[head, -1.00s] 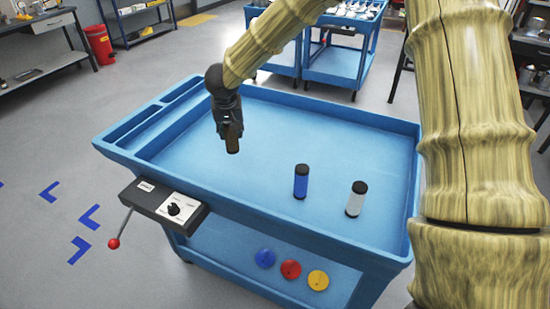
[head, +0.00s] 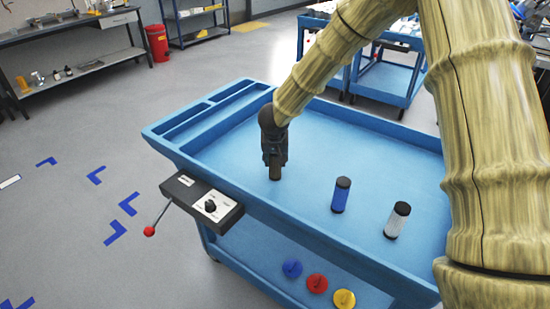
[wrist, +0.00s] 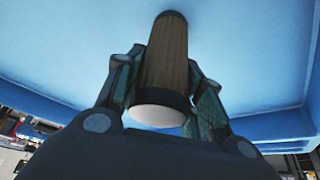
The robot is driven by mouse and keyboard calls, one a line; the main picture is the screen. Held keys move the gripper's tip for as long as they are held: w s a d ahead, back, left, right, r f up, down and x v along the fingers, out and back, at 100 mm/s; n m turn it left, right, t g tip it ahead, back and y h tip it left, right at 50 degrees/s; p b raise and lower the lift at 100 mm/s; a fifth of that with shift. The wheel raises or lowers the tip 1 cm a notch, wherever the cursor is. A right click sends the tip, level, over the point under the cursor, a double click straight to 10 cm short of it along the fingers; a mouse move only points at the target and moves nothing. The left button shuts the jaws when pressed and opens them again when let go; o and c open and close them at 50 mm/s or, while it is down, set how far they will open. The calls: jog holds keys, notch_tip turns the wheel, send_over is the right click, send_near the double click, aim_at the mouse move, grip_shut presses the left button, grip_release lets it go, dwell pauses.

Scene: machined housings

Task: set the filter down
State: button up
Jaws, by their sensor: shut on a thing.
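My gripper (head: 275,163) is shut on a brown cylindrical filter with dark end bands (wrist: 166,55). In the head view only the lower part of this filter (head: 275,173) shows below the fingers, roughly upright over the left part of the blue cart's tray (head: 315,165). In the wrist view the fingers (wrist: 160,100) flank it on both sides, and its pale end faces the camera. I cannot tell whether its bottom touches the tray.
A blue filter (head: 341,196) and a whitish filter (head: 397,221) stand upright to the right. A switch box (head: 205,203) with a red-knobbed lever is on the cart's front edge. Coloured discs (head: 317,283) lie on the shelf below. The tray behind the filters is clear.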

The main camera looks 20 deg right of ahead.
jog(key=o, duration=1)
jog(key=shift+f, duration=0.1)
jog(key=p+v, duration=0.1)
jog(key=v, duration=1.1)
